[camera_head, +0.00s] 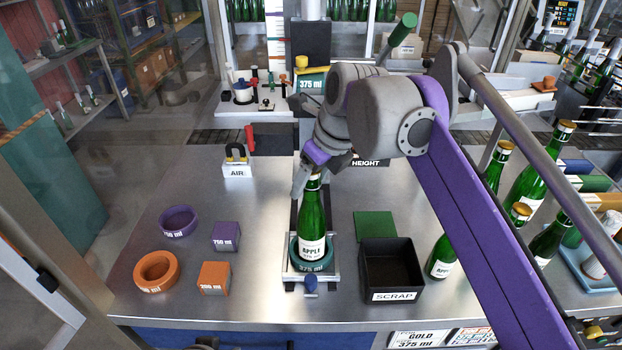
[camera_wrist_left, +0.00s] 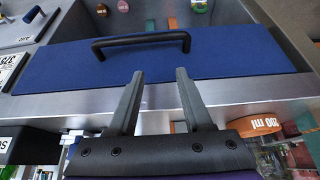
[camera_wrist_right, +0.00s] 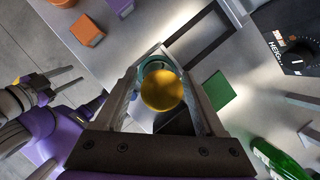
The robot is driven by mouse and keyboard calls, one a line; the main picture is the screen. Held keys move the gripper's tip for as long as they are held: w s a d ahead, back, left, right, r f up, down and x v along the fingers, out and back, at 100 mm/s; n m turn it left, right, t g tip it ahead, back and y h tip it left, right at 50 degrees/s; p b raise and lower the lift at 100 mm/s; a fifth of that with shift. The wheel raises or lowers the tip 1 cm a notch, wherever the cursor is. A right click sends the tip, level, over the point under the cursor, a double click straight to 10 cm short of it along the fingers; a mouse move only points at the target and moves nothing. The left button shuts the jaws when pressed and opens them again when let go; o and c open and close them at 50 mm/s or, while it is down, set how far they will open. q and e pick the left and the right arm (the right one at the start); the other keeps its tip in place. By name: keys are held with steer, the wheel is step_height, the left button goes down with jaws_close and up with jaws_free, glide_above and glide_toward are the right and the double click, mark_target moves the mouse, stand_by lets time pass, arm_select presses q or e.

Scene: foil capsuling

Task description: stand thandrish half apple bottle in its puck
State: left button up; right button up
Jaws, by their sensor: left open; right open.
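The green apple bottle (camera_head: 311,228) with a white label stands upright in the teal 375 ml puck (camera_head: 311,256) on the sliding plate, mid-bench. My right gripper (camera_head: 312,176) is at the bottle's neck. In the right wrist view the gold cap (camera_wrist_right: 161,90) lies between the open fingers of my right gripper (camera_wrist_right: 168,75), with the teal puck (camera_wrist_right: 158,64) partly hidden behind it. My left gripper (camera_wrist_left: 158,78) is open and empty, in front of the blue panel with a black handle.
A black scrap bin (camera_head: 391,269) stands right of the bottle, with a green block (camera_head: 376,225) behind it. An orange puck (camera_head: 157,271), purple puck (camera_head: 178,221) and orange and purple blocks sit left. More bottles (camera_head: 530,193) stand at right. The bench's left front is clear.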

arm_select(q)
steer(key=r+p, duration=0.1)
steer(key=w+r, duration=0.1)
steer(key=shift+r+p, duration=0.35)
steer(key=shift+p, duration=0.05)
arm_select(e)
steer(key=v, duration=1.2)
